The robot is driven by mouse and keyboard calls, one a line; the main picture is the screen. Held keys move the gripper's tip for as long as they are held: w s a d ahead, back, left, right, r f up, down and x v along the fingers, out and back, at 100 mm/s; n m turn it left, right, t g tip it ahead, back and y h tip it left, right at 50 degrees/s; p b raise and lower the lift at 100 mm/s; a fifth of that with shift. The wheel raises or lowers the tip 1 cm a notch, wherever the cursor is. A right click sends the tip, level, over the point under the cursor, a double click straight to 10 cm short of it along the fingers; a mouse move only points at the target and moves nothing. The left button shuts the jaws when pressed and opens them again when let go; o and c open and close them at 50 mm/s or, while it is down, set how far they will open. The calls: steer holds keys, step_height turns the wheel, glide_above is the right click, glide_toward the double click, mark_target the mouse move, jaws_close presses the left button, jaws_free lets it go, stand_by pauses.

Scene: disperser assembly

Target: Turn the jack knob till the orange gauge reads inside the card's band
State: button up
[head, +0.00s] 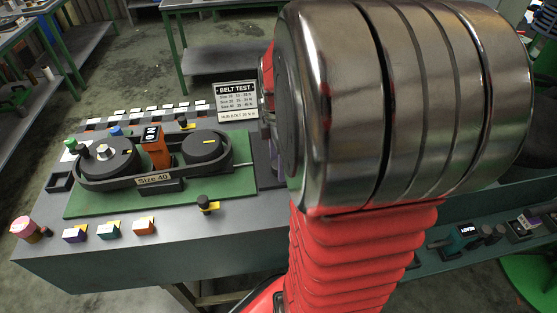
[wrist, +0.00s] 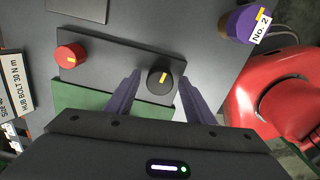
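In the wrist view a black knob (wrist: 160,81) with a yellow mark sits on a dark plate. I cannot tell whether it is the jack knob. My gripper (wrist: 160,72) is open, with one purple finger on each side of this knob and gaps showing. In the head view my arm hides the gripper's end and this knob. The orange gauge (head: 156,146) stands between the two pulleys of the belt rig. Its display is too small to read surely. The belt test card (head: 236,102) stands behind the rig; its band figures are blurred. A label on the rig reads Size 40 (head: 154,179).
A red knob (wrist: 70,56) shares the dark plate. A purple cylinder labelled No. 2 (wrist: 244,23) stands at the upper right of the wrist view. Several coloured blocks (head: 109,230) line the bench's front.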

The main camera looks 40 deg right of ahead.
steer(key=c, duration=1)
steer(key=shift+o, duration=0.2)
